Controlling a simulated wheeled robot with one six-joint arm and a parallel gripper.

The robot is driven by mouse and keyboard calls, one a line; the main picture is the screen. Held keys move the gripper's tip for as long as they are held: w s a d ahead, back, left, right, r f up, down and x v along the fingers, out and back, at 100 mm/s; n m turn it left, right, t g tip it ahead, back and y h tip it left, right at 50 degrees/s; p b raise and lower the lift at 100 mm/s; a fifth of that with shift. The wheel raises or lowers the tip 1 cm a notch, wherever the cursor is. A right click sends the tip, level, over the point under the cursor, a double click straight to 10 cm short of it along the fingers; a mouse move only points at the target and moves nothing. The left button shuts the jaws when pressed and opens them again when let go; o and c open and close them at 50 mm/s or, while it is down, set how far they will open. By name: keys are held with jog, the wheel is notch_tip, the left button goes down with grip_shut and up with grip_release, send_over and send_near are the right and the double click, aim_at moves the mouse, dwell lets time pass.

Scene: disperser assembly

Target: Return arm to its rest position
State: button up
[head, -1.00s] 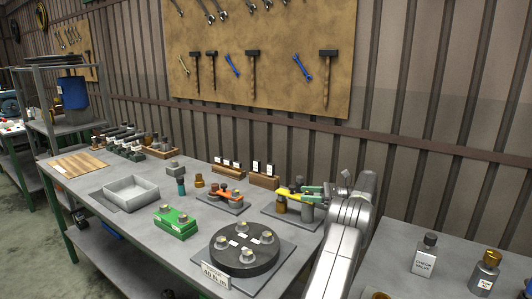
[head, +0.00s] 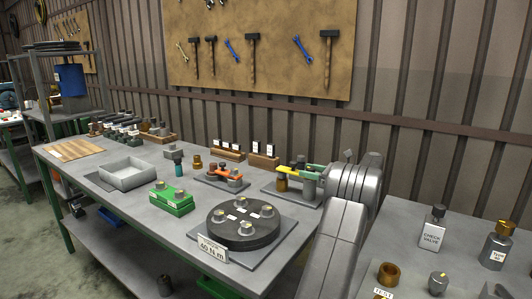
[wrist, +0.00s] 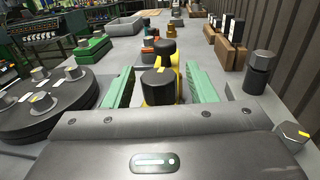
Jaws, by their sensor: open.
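My gripper (wrist: 160,88) is open, with its two green fingers apart on either side of a dark knob (wrist: 158,86) on a yellow part (wrist: 178,80) in the wrist view. I see no finger touching the knob. In the head view my gripper (head: 316,169) is over the grey plate (head: 284,193) at the right end of the bench, next to the yellow part. My silver arm partly covers this spot, so the exact gap to the parts is hard to tell.
A round black base with knobs (head: 225,235) stands in front. A green block (head: 172,203), a grey tray (head: 126,179) and an orange-topped fixture (head: 228,175) are to the left.

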jog(key=shift+f+m+t+h+b, duration=0.15)
jog(key=shift+m+t+h+b, duration=1.15)
jog(key=shift+b, duration=1.85)
jog(key=shift+f+m+t+h+b, duration=0.1)
jog(key=shift+m+t+h+b, duration=1.15)
jog(key=shift+b, duration=1.9)
jog(key=m+t+h+b, duration=0.1)
jog(key=t+b, duration=0.1)
jog(key=b, duration=0.2)
jog(key=m+t+h+b, duration=0.1)
jog(key=h+b, duration=0.1)
jog(key=shift+b, duration=0.35)
jog(key=m+t+h+b, duration=0.1)
jog(key=m+h+b, duration=0.1)
jog(key=h, duration=0.1)
jog(key=shift+r+m, duration=0.15)
jog(key=shift+m, duration=0.1)
jog(key=shift+m+t+h, duration=0.35)
jog(key=shift+m+h, duration=0.55)
jog(key=shift+h, duration=0.65)
jog(key=shift+d, duration=0.1)
